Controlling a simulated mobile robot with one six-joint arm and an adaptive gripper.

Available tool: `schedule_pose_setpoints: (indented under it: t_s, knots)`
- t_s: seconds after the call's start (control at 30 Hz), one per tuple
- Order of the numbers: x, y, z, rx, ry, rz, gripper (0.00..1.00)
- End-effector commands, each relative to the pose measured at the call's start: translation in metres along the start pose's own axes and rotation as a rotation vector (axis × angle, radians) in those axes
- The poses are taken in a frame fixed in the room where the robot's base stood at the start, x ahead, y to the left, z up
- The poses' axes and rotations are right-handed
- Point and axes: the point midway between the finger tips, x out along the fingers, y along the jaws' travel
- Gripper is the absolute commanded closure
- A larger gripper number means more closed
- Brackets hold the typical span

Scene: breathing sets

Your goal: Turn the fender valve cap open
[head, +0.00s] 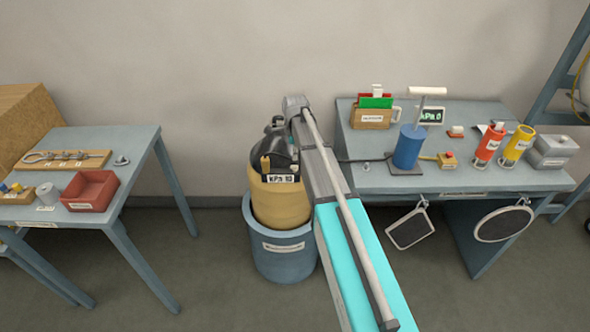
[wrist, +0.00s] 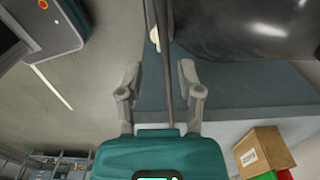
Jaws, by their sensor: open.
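In the head view a tan, rounded cylinder (head: 281,207), probably the fender, stands upright in a labelled blue-grey tub (head: 284,262). A dark part with a display (head: 283,179) reading about "kPa 10" sits at its top. I cannot make out the valve cap. My arm crosses in front of the tub's right side, and its end is hard to separate from the dark parts above the fender. In the wrist view my gripper (wrist: 160,68) is open, with two grey fingers apart. A thin dark bar runs between the fingers; I cannot tell whether they touch it.
The right bench (head: 470,180) holds a blue pump (head: 408,147), a card box (head: 371,116), red (head: 488,146) and yellow (head: 515,146) cylinders and a grey box (head: 552,151). The left table (head: 130,180) holds a red tray (head: 90,191). Floor between the table and tub is clear.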

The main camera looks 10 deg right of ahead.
Motion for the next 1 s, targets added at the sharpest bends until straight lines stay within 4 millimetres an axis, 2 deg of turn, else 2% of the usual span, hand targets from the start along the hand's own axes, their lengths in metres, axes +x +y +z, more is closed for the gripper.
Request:
schedule_pose_setpoints:
  t_s: [0.03,0.6,1.0]
  knots:
    - [0.008,0.0,0.0,0.0,0.0,0.0,0.53]
    - [0.05,0.0,0.0,0.0,0.0,0.0,0.53]
    - [0.063,0.0,0.0,0.0,0.0,0.0,0.53]
